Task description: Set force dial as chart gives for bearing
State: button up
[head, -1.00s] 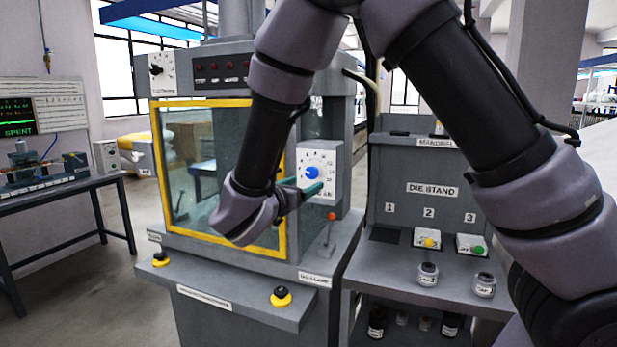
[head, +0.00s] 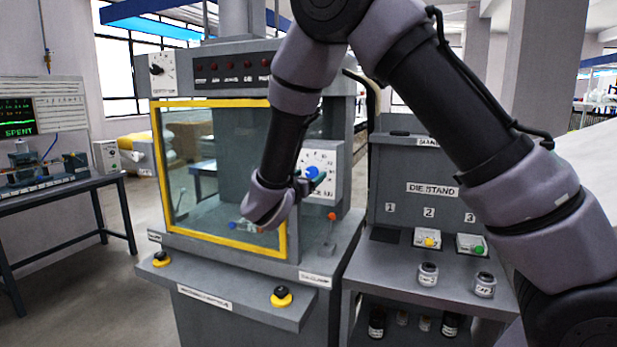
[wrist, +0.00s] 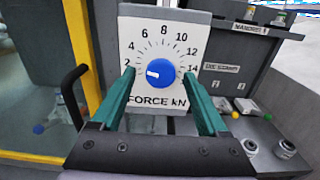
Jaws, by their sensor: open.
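The force dial (wrist: 130,45) is a white plate marked FORCE kN with numbers around a round blue knob (wrist: 153,84). The knob's white mark points left, near the 2. In the head view the blue knob (head: 311,172) shows on the right front of the grey press. My gripper (wrist: 158,72) is open, its two teal fingers on either side of the knob; I cannot tell whether they touch it. In the head view my gripper (head: 318,181) partly covers the dial. A lined panel (head: 60,112) stands at the left; its text is too small to read.
A yellow-framed window (head: 287,225) lies left of the dial, and a lever with an orange knob (head: 332,217) below it. The die stand (head: 380,185) is at the right with numbered places and jars. A green-lit screen (head: 17,118) at the left reads SPENT.

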grip_shut()
jog(key=shift+m, duration=0.3)
jog(key=m, duration=1)
jog(key=shift+m, duration=0.4)
dwell(0.3)
grip_release()
